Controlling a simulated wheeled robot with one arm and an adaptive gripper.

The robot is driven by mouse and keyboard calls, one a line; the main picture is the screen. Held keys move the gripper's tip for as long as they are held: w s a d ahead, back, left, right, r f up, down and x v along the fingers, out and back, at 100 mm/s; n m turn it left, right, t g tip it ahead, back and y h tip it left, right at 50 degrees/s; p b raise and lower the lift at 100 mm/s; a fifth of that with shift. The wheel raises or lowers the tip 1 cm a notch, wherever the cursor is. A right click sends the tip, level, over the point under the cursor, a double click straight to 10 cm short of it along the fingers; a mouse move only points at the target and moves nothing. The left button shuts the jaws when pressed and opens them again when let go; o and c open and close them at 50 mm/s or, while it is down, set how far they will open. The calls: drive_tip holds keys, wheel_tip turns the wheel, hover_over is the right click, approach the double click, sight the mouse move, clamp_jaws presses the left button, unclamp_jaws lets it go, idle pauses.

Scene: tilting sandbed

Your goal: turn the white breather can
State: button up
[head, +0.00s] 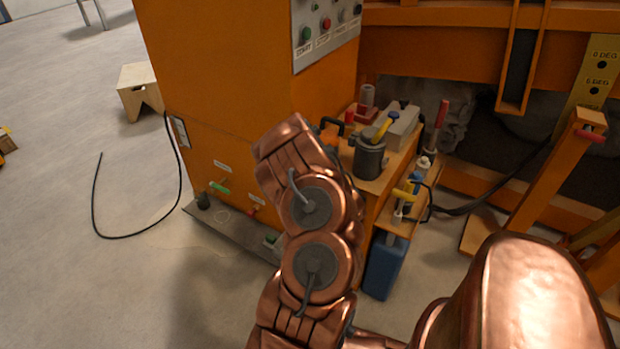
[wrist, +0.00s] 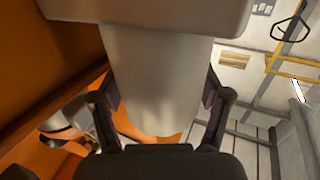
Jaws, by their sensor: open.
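The white breather can (wrist: 155,75) fills the middle of the wrist view, a pale cylinder with a wider block-like part at the top of the picture. My gripper (wrist: 160,90) is open, with one dark finger on each side of the can's narrower part. A gap shows beside at least the right finger; I cannot tell whether either finger touches. In the head view my copper arm hides the gripper, and I cannot make out the can there.
An orange cabinet (head: 215,110) with a button panel (head: 325,30) stands close behind my arm. A side shelf holds a grey jug (head: 369,158), a grey block (head: 402,122) and several tools. A blue canister (head: 384,268) stands below.

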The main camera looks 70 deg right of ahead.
drive_tip(key=v, duration=1.1)
drive_tip(key=shift+s+a, duration=0.2)
drive_tip(key=shift+w, duration=0.1)
